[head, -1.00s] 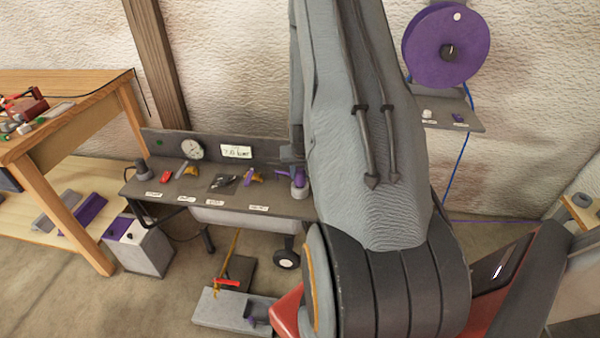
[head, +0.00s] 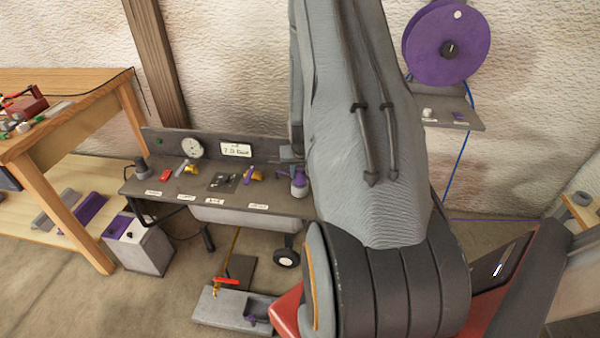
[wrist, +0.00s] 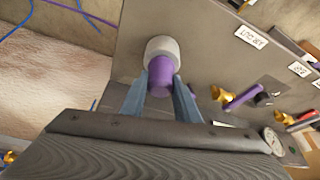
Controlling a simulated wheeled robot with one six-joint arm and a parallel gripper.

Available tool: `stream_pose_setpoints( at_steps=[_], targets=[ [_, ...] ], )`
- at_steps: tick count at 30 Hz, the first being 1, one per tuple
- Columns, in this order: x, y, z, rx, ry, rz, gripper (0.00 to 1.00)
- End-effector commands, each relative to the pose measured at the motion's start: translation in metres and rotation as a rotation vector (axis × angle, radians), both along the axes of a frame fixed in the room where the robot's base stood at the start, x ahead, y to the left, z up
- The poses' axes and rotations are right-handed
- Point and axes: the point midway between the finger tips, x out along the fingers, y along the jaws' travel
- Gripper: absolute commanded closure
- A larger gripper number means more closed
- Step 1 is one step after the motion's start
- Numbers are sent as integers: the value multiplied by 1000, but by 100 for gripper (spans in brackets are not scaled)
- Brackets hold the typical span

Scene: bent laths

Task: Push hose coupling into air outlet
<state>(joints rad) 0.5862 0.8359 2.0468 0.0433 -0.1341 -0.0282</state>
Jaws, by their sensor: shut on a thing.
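My gripper (wrist: 160,90) is shut on a purple cylindrical piece, which I take to be the hose coupling (wrist: 161,77). A light grey round collar (wrist: 163,48) is at the purple piece's far end, over the dark bench top, right in line with it. I cannot tell whether the coupling is seated in it or only touching. A label reading AIR OUT (wrist: 250,36) is on the bench beside it. In the head view the purple coupling (head: 299,185) shows at the bench's right end, partly behind my arm, and the fingertips are mostly hidden.
The bench (head: 225,190) carries a round gauge (head: 192,147), a pressure display (head: 236,150) and brass valves. A purple reel (head: 450,45) with a blue hose (head: 457,172) hangs at right.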

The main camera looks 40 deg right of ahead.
Motion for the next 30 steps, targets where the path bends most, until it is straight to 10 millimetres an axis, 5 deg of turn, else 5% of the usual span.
stream_pose_setpoints(
  at_steps=[24,25,30],
  targets=[
    [0,0,-6,0,0,0,94],
    [0,0,-6,0,0,0,70],
    [0,0,-6,0,0,0,50]
  ],
)
